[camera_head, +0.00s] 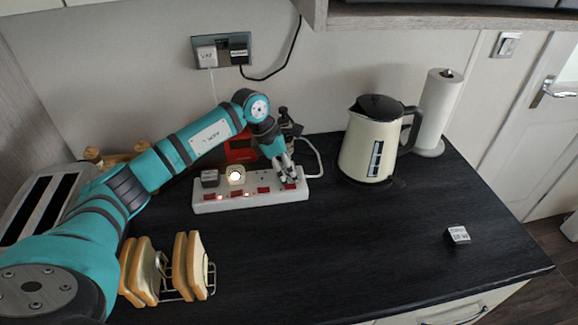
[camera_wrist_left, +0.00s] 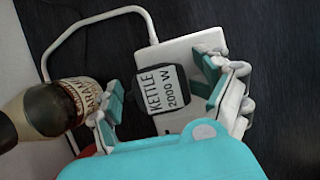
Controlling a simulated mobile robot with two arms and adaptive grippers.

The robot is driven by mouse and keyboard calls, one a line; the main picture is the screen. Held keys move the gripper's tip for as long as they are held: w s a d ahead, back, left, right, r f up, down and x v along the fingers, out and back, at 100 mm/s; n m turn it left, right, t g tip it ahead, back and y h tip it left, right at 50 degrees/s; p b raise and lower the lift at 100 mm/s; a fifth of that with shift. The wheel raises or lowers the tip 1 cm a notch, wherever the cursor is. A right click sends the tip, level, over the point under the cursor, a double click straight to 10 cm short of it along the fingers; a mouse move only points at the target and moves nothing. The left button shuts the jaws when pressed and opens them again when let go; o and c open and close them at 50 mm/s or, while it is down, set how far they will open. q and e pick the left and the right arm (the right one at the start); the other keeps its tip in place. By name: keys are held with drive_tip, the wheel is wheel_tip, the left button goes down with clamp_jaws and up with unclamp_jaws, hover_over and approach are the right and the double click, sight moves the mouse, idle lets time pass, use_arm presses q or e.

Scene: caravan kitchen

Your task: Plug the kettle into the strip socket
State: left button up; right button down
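The cream kettle (camera_head: 370,145) with black lid and handle stands at the back right of the counter. The white strip socket (camera_head: 250,199) lies left of it, with a dark plug (camera_head: 210,178) and a lit white plug (camera_head: 236,175) at its left part. My left gripper (camera_head: 288,178) points down over the strip's right end. In the left wrist view, a dark plug labelled "KETTLE 2000 W" (camera_wrist_left: 162,90) is over the strip (camera_wrist_left: 195,45), between my spread fingers. A gap shows beside it; whether it is fully seated is hidden. My right gripper is not in view.
Another small plug (camera_head: 458,235) lies on the right of the counter. A paper towel roll (camera_head: 438,105) stands behind the kettle. A toast rack (camera_head: 175,285) sits front left. A brown bottle (camera_wrist_left: 62,105) is close to the left gripper. The front middle counter is clear.

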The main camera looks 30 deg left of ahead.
use_arm(q)
drive_tip(key=shift+s+a+f, duration=0.25)
drive_tip(key=shift+s+a, duration=0.05)
drive_tip(key=shift+s, duration=0.05)
drive_tip(key=shift+a+r, duration=0.1)
drive_tip(key=shift+r, duration=0.2)
drive_tip(key=v, duration=1.1)
drive_tip(key=shift+r, duration=0.45)
